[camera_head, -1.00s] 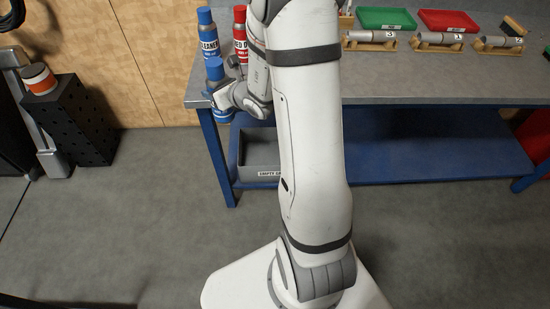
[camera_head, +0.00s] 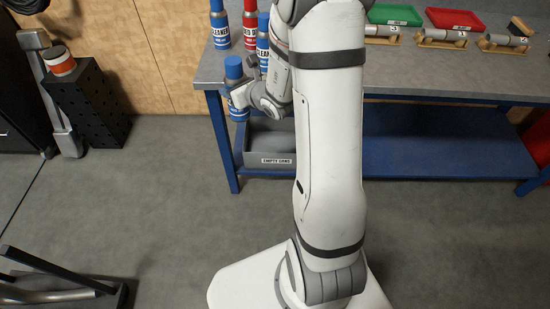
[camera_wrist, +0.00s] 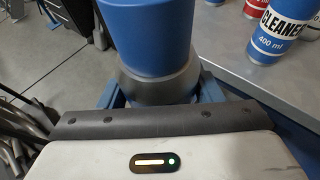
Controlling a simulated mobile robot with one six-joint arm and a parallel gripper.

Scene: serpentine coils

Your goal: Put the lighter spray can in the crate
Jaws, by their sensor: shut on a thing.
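My gripper (camera_head: 238,92) is shut on a spray can with a blue cap (camera_head: 233,68). It holds the can upright in front of the workbench's left front edge, above and a little left of the grey crate (camera_head: 270,160) labelled for empty cans. In the wrist view the held can (camera_wrist: 150,35) fills the middle, its lower body hidden. On the bench stand a blue-capped cleaner can (camera_head: 219,28), a red can (camera_head: 250,25) and another blue-capped can (camera_head: 263,35). The cleaner can also shows in the wrist view (camera_wrist: 275,40). The crate is partly hidden behind my arm.
The crate sits on the blue lower shelf (camera_head: 440,150) of the workbench (camera_head: 430,75). A green tray (camera_head: 394,15), a red tray (camera_head: 455,19) and several metal cylinders on wooden stands are at the back right. A black perforated box (camera_head: 88,105) stands on the floor at left.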

